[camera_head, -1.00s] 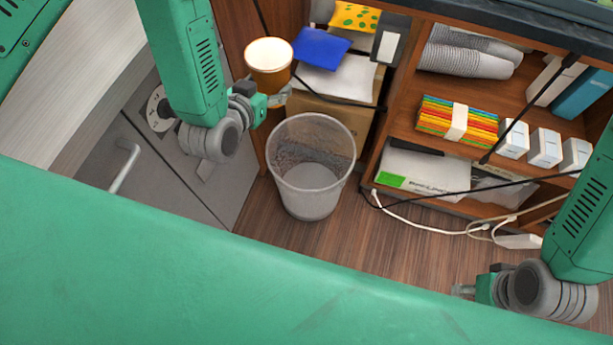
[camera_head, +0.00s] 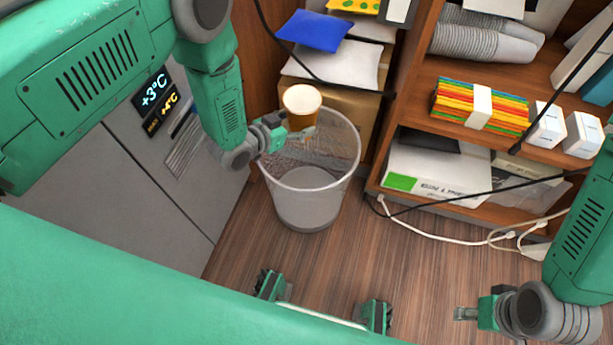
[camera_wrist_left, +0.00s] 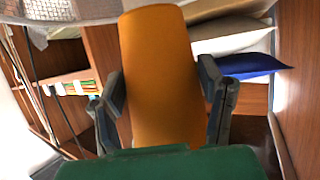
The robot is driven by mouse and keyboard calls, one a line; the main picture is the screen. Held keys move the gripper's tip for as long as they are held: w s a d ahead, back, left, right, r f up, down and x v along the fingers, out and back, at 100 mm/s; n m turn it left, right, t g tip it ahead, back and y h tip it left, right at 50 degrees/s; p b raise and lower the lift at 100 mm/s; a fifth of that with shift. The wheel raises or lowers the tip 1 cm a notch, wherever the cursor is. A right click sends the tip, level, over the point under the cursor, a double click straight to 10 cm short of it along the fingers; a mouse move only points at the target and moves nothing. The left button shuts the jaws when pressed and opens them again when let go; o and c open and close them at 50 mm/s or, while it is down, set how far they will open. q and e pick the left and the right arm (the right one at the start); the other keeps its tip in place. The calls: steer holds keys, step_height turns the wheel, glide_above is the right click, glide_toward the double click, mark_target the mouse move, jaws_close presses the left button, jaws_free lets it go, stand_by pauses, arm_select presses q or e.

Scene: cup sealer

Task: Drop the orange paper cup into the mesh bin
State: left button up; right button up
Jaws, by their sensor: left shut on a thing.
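The orange paper cup (camera_head: 302,107) is held upright by my left gripper (camera_head: 287,130), over the back part of the mesh bin's opening. In the left wrist view the orange cup (camera_wrist_left: 160,75) stands between the two fingers (camera_wrist_left: 163,92), which press on its sides. The mesh bin (camera_head: 310,205) stands on the wood floor, and its inside looks empty where it shows. A strip of its mesh (camera_wrist_left: 75,10) shows at the top of the left wrist view. My right gripper (camera_head: 467,314) is low at the right, away from the bin; its jaw opening is too small to judge.
A shelf unit (camera_head: 470,205) with paper stacks, cups and small boxes stands right of the bin. A cardboard box with papers and a blue packet (camera_head: 315,31) is behind it. Cables (camera_head: 440,237) lie on the floor. A grey cabinet (camera_head: 150,190) is at the left.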

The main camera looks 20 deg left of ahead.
arm_select(q)
step_height(320, 180, down, 5)
steer(key=b, duration=0.3)
steer(key=shift+a+r, duration=0.15)
steer(key=shift+r, duration=0.1)
steer(key=o, duration=1.5)
steer(key=shift+c, duration=0.2)
steer(key=v, duration=1.2)
